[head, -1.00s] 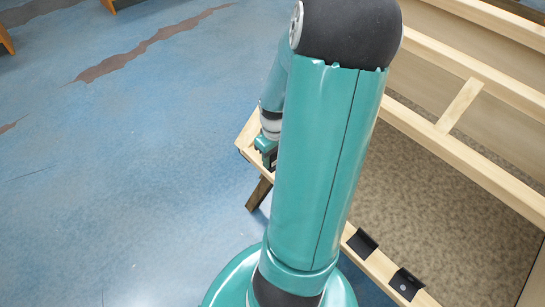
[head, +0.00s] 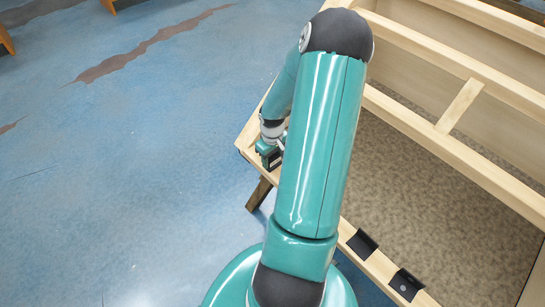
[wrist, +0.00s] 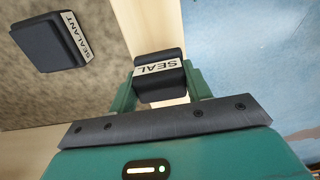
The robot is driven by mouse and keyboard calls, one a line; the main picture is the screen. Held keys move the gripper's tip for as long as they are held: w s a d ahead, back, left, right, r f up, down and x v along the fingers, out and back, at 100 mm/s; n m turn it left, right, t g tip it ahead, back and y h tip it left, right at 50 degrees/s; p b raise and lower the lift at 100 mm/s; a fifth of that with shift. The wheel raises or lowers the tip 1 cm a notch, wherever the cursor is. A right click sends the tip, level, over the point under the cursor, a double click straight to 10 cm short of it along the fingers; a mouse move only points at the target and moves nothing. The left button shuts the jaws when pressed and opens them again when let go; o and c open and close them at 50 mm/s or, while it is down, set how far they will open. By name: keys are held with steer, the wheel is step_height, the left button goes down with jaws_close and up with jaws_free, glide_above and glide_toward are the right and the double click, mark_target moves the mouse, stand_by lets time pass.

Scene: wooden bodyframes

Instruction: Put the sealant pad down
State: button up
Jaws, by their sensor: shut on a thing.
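My gripper (wrist: 160,90) is shut on a black block (wrist: 158,66) with a white label. The visible letters read SEAL, upside down in the wrist view; the fingers cover its sides. A second black block (wrist: 48,42), labelled SEALANT, lies to the left over the brown speckled panel. Behind the held block is a pale wooden rail (wrist: 150,25); I cannot tell whether they touch. In the head view my gripper (head: 269,155) is at the near left corner of the wooden frame (head: 250,133), and my arm hides part of the area.
The brown panel (head: 420,190) fills the frame between wooden rails. A wooden leg (head: 259,194) stands below the corner. Blue floor (head: 130,180) is open to the left.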

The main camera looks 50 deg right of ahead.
steer(key=shift+f, duration=0.1)
steer(key=o, duration=1)
steer(key=shift+c, duration=0.2)
